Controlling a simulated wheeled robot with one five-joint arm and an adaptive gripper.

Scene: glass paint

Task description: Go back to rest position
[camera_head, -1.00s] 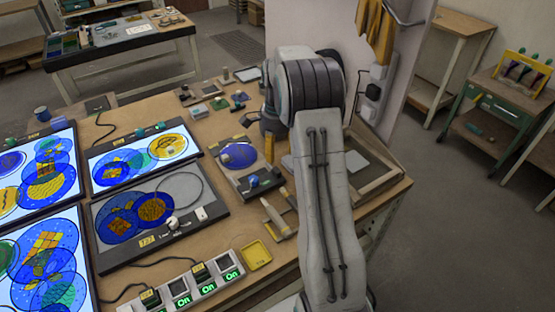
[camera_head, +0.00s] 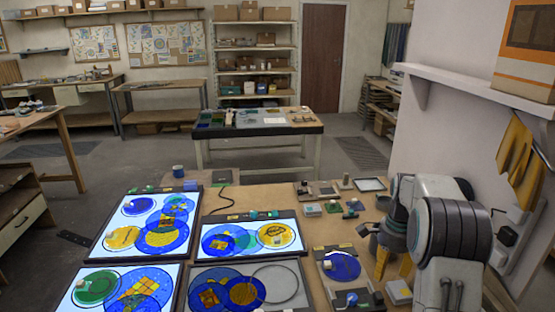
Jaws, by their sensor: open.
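My white and dark grey arm (camera_head: 452,243) stands at the right side of the workbench, with its bulky elbow joint nearest the camera. Its far end points down beyond the elbow, where a dark wrist part and yellow pieces seem to be my gripper (camera_head: 392,264). Those pieces stand apart with nothing seen between them. The elbow partly covers them, so their tips are not clear. The workbench (camera_head: 284,200) carries lit panels with round glass pieces, such as the left panel (camera_head: 153,212) and the smaller middle panel (camera_head: 249,237).
A dark stand with a blue disc (camera_head: 343,266) lies left of my arm. A wall shelf (camera_head: 460,84) and yellow cloth (camera_head: 516,146) hang at right. Another table (camera_head: 257,130) stands beyond, with open floor between.

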